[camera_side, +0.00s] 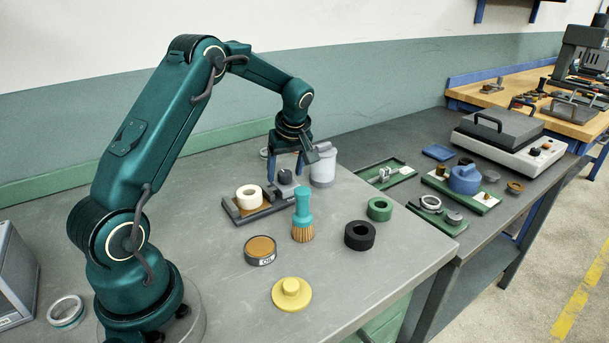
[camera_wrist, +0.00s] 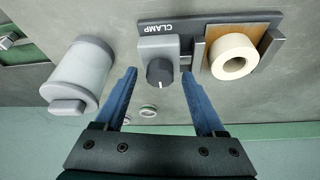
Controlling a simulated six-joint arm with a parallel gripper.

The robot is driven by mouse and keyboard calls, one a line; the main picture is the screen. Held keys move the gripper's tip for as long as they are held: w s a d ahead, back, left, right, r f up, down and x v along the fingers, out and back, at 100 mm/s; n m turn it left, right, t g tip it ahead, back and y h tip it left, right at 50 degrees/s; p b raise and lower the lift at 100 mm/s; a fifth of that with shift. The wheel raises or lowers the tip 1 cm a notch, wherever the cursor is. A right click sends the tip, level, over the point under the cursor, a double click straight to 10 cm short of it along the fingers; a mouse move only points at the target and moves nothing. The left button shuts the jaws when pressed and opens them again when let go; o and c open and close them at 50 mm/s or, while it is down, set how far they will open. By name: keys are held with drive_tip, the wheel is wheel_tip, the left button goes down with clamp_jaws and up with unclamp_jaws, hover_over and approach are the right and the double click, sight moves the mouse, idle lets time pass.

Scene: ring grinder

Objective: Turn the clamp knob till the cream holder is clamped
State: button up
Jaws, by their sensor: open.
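The cream holder (camera_wrist: 233,56), a short thick ring, sits on a brown pad of the dark clamp base (camera_wrist: 220,20) marked CLAMP. It also shows in the side view (camera_side: 250,195). A grey jaw (camera_wrist: 197,52) stands close beside it; I cannot tell whether they touch. The dark round clamp knob (camera_wrist: 160,72), with a white pointer mark, sticks out of a grey block (camera_wrist: 158,45) on the same base. My gripper (camera_wrist: 158,76) is open, with one blue finger on each side of the knob and visible gaps to it. In the side view my gripper (camera_side: 285,172) points down over the knob.
A grey-white canister (camera_side: 322,168) stands close beside my gripper. A teal brush (camera_side: 302,215), an OIL tin (camera_side: 260,250), a black ring (camera_side: 359,235), a green ring (camera_side: 379,209) and a yellow knobbed disc (camera_side: 291,293) stand in front. The bench between them is clear.

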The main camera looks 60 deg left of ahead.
clamp_jaws()
drive_tip(key=shift+m, duration=0.3)
